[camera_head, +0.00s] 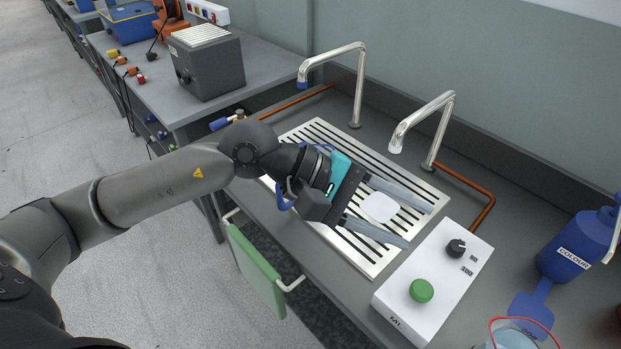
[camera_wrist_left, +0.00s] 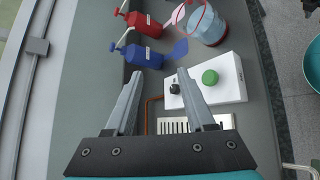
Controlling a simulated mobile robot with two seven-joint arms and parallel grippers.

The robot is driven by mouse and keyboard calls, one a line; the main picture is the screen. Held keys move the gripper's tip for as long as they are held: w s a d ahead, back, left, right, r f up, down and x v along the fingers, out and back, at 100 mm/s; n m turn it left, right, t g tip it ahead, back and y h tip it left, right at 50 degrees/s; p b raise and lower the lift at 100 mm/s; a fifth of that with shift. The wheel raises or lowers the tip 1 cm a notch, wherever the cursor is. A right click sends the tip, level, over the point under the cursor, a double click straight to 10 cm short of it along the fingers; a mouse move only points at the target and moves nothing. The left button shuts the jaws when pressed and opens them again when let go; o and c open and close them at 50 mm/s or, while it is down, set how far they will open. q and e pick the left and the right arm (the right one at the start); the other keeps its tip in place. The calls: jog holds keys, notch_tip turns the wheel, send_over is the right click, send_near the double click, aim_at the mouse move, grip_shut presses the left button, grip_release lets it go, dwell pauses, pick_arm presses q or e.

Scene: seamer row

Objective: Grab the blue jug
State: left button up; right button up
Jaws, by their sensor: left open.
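A blue jug (camera_head: 578,245) with a pale label stands upright on the bench at the right of the head view. The left wrist view also shows this blue jug (camera_wrist_left: 145,57), beyond my fingertips. My left gripper (camera_head: 424,224) is open and empty above the slotted drain plate, with its fingers pointing right. The white control box lies between it and the jug in the head view. Both open fingers of the left gripper (camera_wrist_left: 158,75) show in the left wrist view. They are apart from the jug. My right gripper is not in view.
A white control box (camera_head: 430,285) has a green button and black knob. Two metal taps (camera_head: 358,90) rise behind the drain plate (camera_head: 350,255). A clear red-rimmed vessel (camera_head: 512,338) and a blue paddle (camera_head: 532,307) lie near the jug. A red jug (camera_wrist_left: 146,26) stands beyond it.

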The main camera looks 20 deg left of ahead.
pick_arm(q)
jog(key=w+a+f+m+y, duration=0.2)
jog(key=a+f+m+y, duration=0.35)
jog(key=a, duration=0.35)
jog(key=m+t+y, duration=0.1)
jog(key=m+y, duration=0.1)
jog(key=y, duration=0.6)
send_near(281, 208)
jog(key=shift+w+a+f+b, duration=0.2)
jog(key=shift+w+f+b, duration=0.2)
jog(key=shift+w+f, duration=0.45)
jog(key=shift+w+a+f+b, duration=0.2)
jog(key=shift+w+f+b, duration=0.3)
jog(key=shift+f, duration=0.6)
jog(key=shift+w+a+f+b, duration=0.25)
jog(key=shift+w+f, duration=0.55)
jog(key=shift+f, duration=0.2)
jog(key=shift+c, duration=0.2)
grip_shut()
